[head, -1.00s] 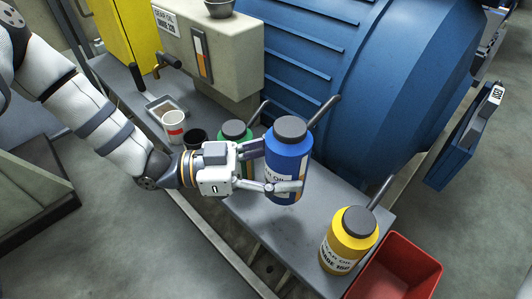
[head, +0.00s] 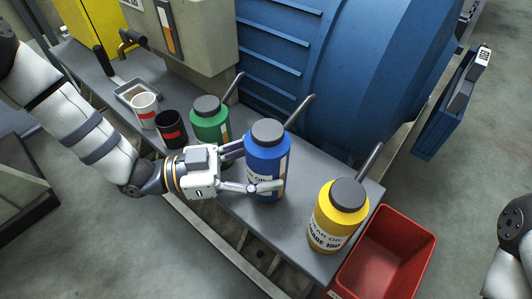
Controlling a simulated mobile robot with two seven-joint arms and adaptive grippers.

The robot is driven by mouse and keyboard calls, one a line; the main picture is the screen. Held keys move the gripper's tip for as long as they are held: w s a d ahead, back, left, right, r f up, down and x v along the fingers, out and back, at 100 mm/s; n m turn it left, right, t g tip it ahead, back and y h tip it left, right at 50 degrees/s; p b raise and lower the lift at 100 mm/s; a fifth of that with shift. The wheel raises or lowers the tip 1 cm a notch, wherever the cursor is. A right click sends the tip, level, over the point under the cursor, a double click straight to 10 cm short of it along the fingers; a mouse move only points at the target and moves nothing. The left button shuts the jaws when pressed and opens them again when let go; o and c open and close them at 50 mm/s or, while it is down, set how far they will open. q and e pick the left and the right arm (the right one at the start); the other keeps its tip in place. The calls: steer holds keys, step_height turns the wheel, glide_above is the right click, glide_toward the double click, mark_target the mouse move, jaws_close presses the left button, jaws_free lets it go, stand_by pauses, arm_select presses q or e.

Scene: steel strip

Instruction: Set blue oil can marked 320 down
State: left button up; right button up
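The blue oil can (head: 268,155) has a dark grey cap and a grey spout, and its pale label is partly covered by a finger. It stands upright at the middle of the steel bench (head: 232,205). My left gripper (head: 266,172) has its fingers around the can's body from the left, one on the near side and one behind. The can's base looks at or very close to the bench top; I cannot tell whether it touches. The number on its label is not readable. My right gripper is out of view; only part of my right arm shows at the right edge.
A green can (head: 209,125) stands behind left of the blue one, a yellow can (head: 337,215) to its right. A black cup (head: 171,130), white cup (head: 145,108) and metal tray (head: 128,92) stand farther left. A red bin (head: 392,250) is beyond the bench's right end.

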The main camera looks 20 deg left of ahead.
mark_target(264, 130)
arm_select(q)
steer(key=shift+f, duration=0.5)
steer(key=o, duration=1.6)
steer(key=shift+o, duration=0.2)
step_height(264, 130, up, 10)
